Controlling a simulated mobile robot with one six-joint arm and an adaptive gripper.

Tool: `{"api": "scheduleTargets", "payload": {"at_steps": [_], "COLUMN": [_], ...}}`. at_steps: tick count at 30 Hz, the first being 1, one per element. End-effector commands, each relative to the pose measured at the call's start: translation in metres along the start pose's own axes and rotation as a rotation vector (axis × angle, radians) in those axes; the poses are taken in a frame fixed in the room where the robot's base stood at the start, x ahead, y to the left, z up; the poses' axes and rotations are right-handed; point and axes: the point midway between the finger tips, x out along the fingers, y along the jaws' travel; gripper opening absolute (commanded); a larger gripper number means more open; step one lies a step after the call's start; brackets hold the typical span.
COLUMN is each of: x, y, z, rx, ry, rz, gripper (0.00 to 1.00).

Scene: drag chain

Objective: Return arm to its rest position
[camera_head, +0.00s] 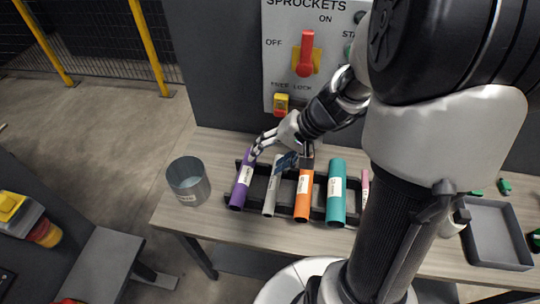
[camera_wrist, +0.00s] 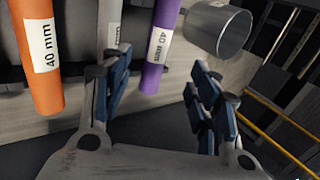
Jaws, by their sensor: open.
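My gripper (camera_head: 284,147) hangs above the tube rack in the head view, between the purple and orange tubes, with its fingers apart. In the wrist view the fingers of my gripper (camera_wrist: 165,100) are spread wide with nothing held between them. My arm reaches in from the upper right of the head view and hides part of the table and panel.
A black rack (camera_head: 285,207) holds purple (camera_head: 242,180), grey (camera_head: 271,188), orange (camera_head: 304,192), teal (camera_head: 337,190) and pink tubes. A metal cup (camera_head: 188,181) stands left. A grey tray (camera_head: 496,232) lies right. Behind is a panel with a red lever (camera_head: 307,55).

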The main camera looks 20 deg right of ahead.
Motion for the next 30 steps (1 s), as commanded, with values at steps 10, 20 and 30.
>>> {"api": "scheduleTargets", "payload": {"at_steps": [10,20,30], "x": [0.0,-0.002,-0.056], "y": [0.0,-0.003,-0.049], "z": [0.0,0.003,0.089], "rx": [0.001,-0.011,-0.333], "ry": [0.0,-0.001,-0.01], "rz": [0.0,0.004,0.167], "gripper": [0.55,0.55,0.55]}}
